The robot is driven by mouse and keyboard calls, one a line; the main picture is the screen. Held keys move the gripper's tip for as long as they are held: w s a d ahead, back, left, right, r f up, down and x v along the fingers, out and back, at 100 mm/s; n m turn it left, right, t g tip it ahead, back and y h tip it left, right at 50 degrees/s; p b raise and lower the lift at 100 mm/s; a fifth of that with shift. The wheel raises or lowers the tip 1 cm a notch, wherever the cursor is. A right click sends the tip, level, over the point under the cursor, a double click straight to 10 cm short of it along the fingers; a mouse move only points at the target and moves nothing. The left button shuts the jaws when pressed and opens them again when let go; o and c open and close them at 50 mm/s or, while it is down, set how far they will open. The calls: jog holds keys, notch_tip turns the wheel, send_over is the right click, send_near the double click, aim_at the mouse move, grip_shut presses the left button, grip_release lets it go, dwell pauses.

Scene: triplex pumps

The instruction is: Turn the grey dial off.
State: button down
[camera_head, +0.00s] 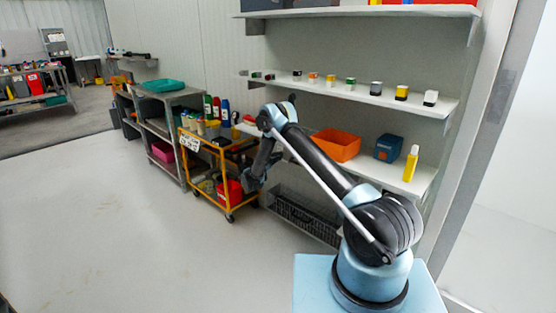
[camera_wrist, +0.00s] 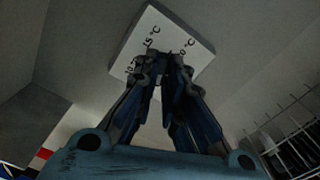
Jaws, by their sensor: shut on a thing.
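A white square plate (camera_wrist: 148,28) with black temperature marks, among them "15 °C", shows at the top of the wrist view. It appears tilted in the picture. My gripper (camera_wrist: 166,62) reaches to the middle of this plate. Its blue and black fingers are close together at the tips, shut on the grey dial. The dial itself is hidden behind the fingers, so its pointing direction cannot be told. In the head view my arm bends over and down beside the shelves; the fingertips and the plate cannot be made out there.
A yellow cart (camera_head: 203,158) with bottles and a red container stands left of my arm. Shelves (camera_head: 418,104) with small blocks and an orange bin (camera_head: 336,145) are behind it. A wire rack (camera_wrist: 291,140) shows at the wrist view's right. The floor at left is clear.

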jog(key=shift+a+f+n, duration=0.15)
jog(key=shift+f+n, duration=0.05)
jog(key=shift+n, duration=0.9)
jog(key=c, duration=1.7)
grip_release()
jog(key=shift+f, duration=0.1)
